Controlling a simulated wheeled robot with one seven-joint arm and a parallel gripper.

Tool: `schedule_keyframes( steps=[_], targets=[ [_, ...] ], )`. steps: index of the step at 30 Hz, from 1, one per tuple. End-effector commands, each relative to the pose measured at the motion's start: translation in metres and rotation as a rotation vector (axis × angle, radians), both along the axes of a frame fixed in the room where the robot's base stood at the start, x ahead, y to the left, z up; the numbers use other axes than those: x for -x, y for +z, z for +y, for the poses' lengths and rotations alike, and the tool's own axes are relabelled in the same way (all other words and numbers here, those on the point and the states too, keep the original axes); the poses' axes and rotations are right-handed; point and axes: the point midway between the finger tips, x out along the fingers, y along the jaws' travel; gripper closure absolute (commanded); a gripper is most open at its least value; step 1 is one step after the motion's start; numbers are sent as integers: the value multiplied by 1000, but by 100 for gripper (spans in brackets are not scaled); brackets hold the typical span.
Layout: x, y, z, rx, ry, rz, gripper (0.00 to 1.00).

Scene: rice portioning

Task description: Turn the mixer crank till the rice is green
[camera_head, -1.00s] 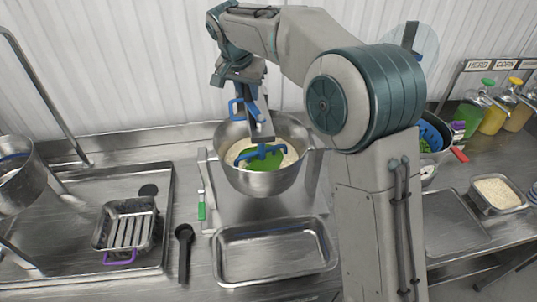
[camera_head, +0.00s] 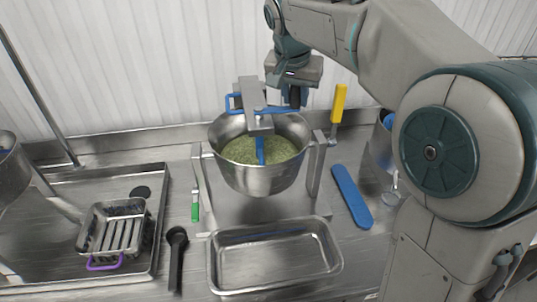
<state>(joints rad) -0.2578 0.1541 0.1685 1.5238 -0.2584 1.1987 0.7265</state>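The mixer bowl (camera_head: 257,182) is a round steel pot on a stand. The rice (camera_head: 243,150) in it looks speckled green over the visible surface. A grey bridge (camera_head: 249,92) crosses above the bowl, with a blue paddle (camera_head: 261,152) reaching into the rice. The blue crank (camera_head: 236,102) sits at the top of the mixer, with a loop on the left and a bar running right. My gripper (camera_head: 298,97) points down at the right end of this bar. Its fingers are small and dark, and I cannot tell whether they close on the crank.
An empty steel tray (camera_head: 218,264) lies in front of the mixer. A green-handled tool (camera_head: 195,205) and a black ladle (camera_head: 177,255) lie to its left, near a slotted basket (camera_head: 112,232).

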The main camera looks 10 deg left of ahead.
Motion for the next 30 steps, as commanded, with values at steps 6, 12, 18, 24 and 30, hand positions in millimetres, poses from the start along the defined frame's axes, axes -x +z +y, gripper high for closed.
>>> schedule_keyframes(
  steps=[6, 12, 18, 24, 30],
  targets=[
    [0, 0, 0, 0, 0, 1, 42],
    [0, 2, 0, 0, 0, 0, 42],
    [0, 21, 0, -1, 0, 0, 42],
    [0, 45, 1, -1, 0, 0, 42],
    [0, 69, 1, 0, 0, 0, 42]
  ],
)
